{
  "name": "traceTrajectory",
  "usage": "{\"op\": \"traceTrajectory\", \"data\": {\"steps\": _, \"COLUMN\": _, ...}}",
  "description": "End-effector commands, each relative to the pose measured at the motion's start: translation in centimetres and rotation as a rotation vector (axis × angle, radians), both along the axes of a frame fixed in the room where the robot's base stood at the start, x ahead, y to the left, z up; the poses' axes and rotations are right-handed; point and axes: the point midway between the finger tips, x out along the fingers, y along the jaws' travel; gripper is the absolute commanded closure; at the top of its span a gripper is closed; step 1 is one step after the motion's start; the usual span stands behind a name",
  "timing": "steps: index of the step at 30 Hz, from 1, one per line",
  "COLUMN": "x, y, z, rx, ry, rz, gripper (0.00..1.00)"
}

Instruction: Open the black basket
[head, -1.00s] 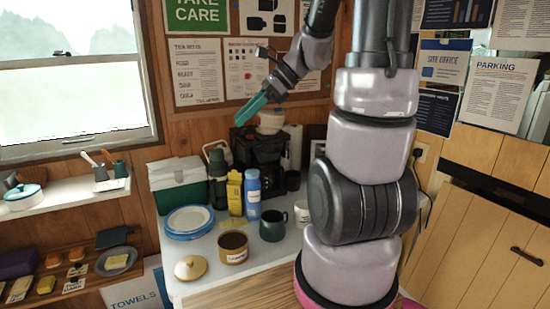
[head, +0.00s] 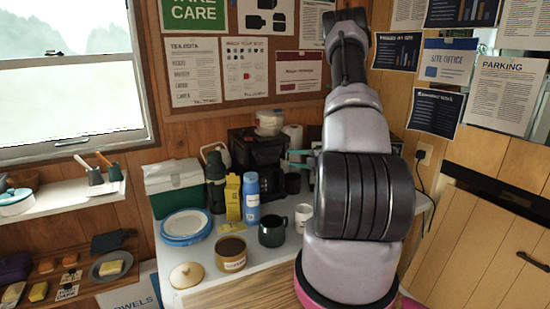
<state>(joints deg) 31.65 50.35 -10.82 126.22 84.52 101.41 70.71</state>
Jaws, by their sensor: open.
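The black coffee machine (head: 256,150) stands at the back of the counter, with a dark glass jug (head: 271,186) low in its front. A black basket is not clearly distinguishable; the machine's dark upper front is the only likely place for it. The fingers look empty. Whether they touch the machine cannot be told.
A green-and-white box (head: 176,187) is left.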

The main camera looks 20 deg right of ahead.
Motion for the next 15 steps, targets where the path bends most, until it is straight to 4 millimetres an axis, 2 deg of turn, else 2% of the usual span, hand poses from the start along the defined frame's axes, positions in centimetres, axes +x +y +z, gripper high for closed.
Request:
{"op": "traceTrajectory", "data": {"steps": 9, "x": 5.2, "y": 2.7, "z": -1.1, "rx": -0.004, "ry": -0.001, "rz": 0.009, "gripper": 0.54}}
{"op": "traceTrajectory", "data": {"steps": 15, "x": 7.7, "y": 3.8, "z": -1.7, "rx": -0.005, "ry": -0.002, "rz": 0.007, "gripper": 0.54}}
